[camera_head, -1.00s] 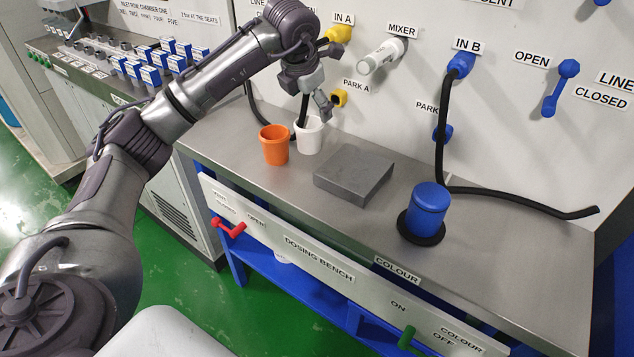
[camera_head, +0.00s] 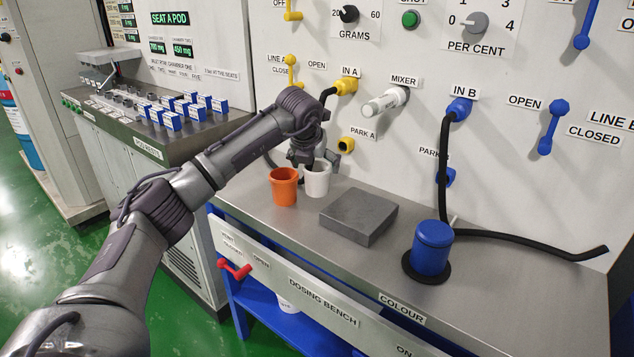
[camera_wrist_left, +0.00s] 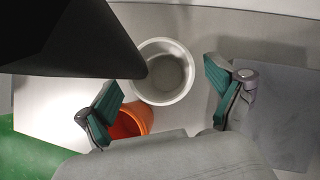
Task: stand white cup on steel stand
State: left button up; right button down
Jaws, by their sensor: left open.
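The white cup (camera_head: 317,181) stands upright on the bench, just right of an orange cup. The wrist view looks down into the empty-looking white cup (camera_wrist_left: 165,72). The steel stand (camera_head: 359,214) is a low grey block to the right of the cups; part of it shows at the right of the wrist view (camera_wrist_left: 291,112). My left gripper (camera_head: 304,163) is directly above and behind the cups, its fingers partly hidden. In the wrist view my left gripper (camera_wrist_left: 163,88) is open, with the white cup's rim showing between its fingers. My right gripper is out of view.
The orange cup (camera_head: 284,187) stands close beside the white cup and lies near one left finger in the wrist view (camera_wrist_left: 130,121). A blue canister (camera_head: 432,247) stands on a black disc farther right. A black hose (camera_head: 530,240) lies along the back. Bench space around the stand is clear.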

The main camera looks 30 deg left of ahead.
pick_arm(q)
jog(key=x, duration=0.5)
jog(key=shift+f, duration=0.1)
jog(key=c, duration=1.3)
jog(key=shift+c, duration=0.2)
